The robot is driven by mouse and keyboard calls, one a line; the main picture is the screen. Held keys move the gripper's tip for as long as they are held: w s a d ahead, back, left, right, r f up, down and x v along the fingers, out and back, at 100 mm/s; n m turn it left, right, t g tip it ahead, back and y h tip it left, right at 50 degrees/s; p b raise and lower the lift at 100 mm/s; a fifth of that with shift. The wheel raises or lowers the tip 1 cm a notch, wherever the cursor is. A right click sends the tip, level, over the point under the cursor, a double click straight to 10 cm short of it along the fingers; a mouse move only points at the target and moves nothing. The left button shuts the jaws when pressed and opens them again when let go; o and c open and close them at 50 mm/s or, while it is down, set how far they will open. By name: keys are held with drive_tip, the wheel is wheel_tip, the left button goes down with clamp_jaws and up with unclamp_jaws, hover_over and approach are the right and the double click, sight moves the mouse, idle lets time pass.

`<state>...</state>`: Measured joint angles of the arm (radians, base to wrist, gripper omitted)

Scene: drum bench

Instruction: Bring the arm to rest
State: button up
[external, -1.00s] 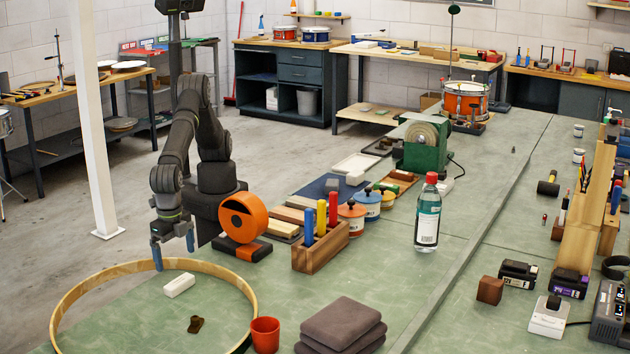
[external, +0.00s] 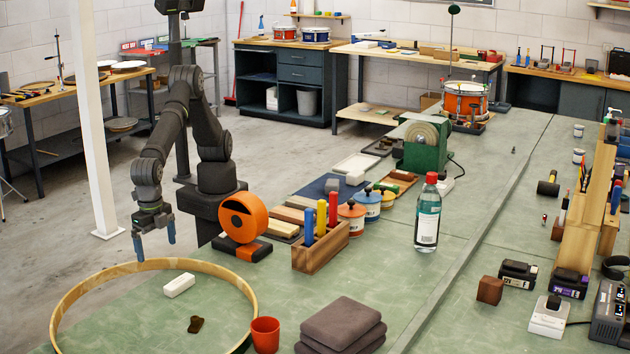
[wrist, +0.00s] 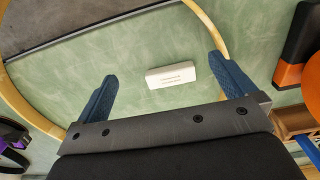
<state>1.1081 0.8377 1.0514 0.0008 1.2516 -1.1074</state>
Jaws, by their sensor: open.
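My gripper (external: 155,246) is open and empty, with its two blue fingers pointing down above the far rim of the wooden hoop. In the wrist view my gripper (wrist: 165,90) shows both blue fingers spread wide, with nothing between them in its grasp. The wooden hoop (external: 252,300) lies on the green bench top. A white block (external: 179,285) lies inside the hoop; it also shows in the wrist view (wrist: 171,75), apart from the fingers. A small dark brown piece (external: 196,324) lies inside the hoop too.
An orange tape dispenser (external: 240,218) stands just right of my arm. A white post (external: 92,140) rises at the left.

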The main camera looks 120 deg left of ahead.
drive_tip(key=s+r, duration=0.4)
drive_tip(key=r, duration=1)
drive_tip(key=w+a+n, duration=0.2)
drive_tip(key=w+a, duration=0.7)
drive_tip(key=w, duration=0.3)
drive_tip(key=w+a+n, duration=0.3)
drive_tip(key=w+a, duration=0.7)
drive_tip(key=w, duration=0.1)
drive_tip(key=shift+w, duration=0.4)
